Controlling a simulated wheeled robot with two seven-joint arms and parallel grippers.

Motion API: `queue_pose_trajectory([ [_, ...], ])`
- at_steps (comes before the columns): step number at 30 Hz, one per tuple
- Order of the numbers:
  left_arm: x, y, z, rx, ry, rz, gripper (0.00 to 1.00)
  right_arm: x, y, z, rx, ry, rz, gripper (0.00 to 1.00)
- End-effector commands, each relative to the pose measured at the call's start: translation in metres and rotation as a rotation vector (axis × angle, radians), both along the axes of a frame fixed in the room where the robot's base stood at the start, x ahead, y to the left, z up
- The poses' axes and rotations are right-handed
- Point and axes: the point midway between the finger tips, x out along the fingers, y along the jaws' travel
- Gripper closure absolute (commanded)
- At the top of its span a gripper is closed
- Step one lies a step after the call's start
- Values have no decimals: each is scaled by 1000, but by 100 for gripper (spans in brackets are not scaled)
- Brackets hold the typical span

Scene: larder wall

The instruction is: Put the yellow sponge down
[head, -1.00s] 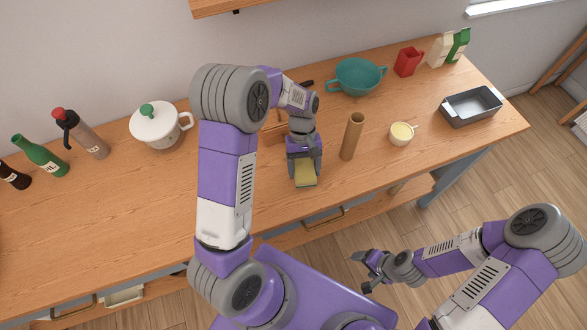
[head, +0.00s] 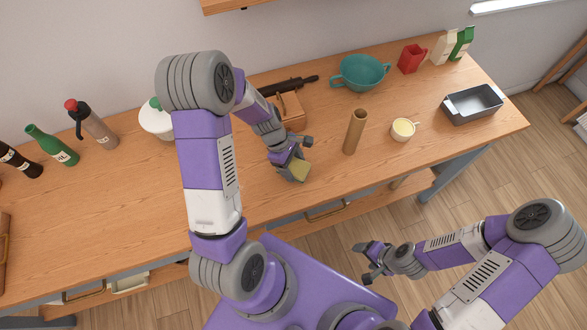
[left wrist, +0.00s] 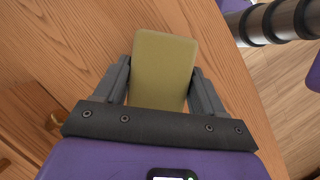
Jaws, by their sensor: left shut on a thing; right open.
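The yellow sponge (head: 301,171) is between the fingers of my left gripper (head: 292,170), over the front part of the wooden counter. In the left wrist view the sponge (left wrist: 162,70) sits between both dark fingers of the left gripper (left wrist: 163,92), which is shut on it. My right gripper (head: 368,263) is open and empty, in front of the counter over the floor.
A brown cardboard tube (head: 354,132) stands to the right of the sponge, with a cream-filled cup (head: 403,129) beyond it. A wooden box (head: 291,112) and a dark rolling pin (head: 290,86) lie behind. The counter (head: 120,215) is clear to the left.

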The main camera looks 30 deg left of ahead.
Motion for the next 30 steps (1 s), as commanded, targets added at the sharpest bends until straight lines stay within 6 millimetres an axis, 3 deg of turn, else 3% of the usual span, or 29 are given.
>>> queue_pose_trajectory([
  [4,0,0,-23,0,2,0,55,0,0,-6,0,0,0,27],
  [15,0,0,-28,0,1,-1,55,0,0,-8,0,0,0,27],
  [16,0,0,-28,0,1,0,29,0,0,-8,0,0,0,27],
  [21,0,0,-27,0,0,-1,5,0,0,-7,0,0,0,27],
  [30,0,0,-27,0,-1,-2,5,0,0,-7,0,0,0,27],
])
